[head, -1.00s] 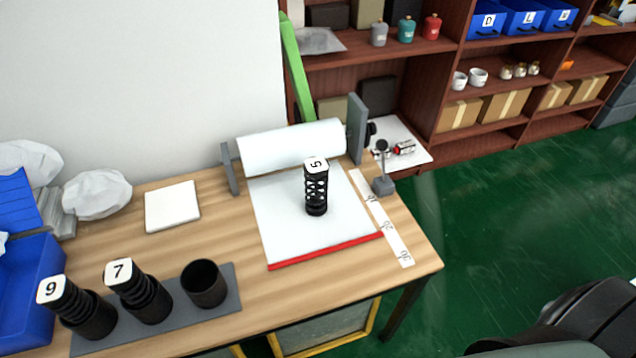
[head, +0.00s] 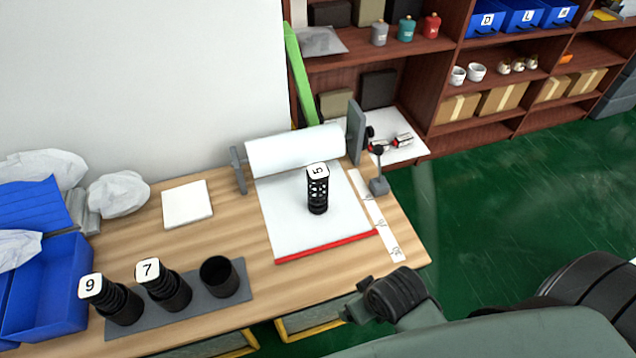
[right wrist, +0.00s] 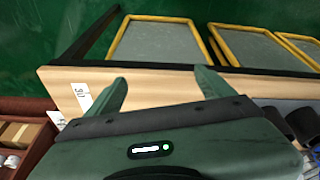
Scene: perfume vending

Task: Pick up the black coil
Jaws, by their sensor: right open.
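A black coil-like cylinder with a white "5" cap (head: 318,191) stands upright on the white paper sheet (head: 290,225) on the wooden table. Two more black ribbed coils, capped "9" (head: 122,304) and "7" (head: 169,289), stand at the front left on a grey base (head: 140,327), beside an empty black cup (head: 220,278). My right gripper (right wrist: 163,88) is open and empty in the right wrist view, by the table's edge. In the head view part of my right arm shows at the lower right, short of the table; its fingertips cannot be made out. My left gripper is not in view.
A white paper roll (head: 295,150) on grey brackets is behind the "5" coil. A small grey stand (head: 379,185) is to its right. Blue bins (head: 50,290) are at the left. Bare table (head: 400,225) lies at the right. Yellow-framed panels (right wrist: 155,40) are below the table.

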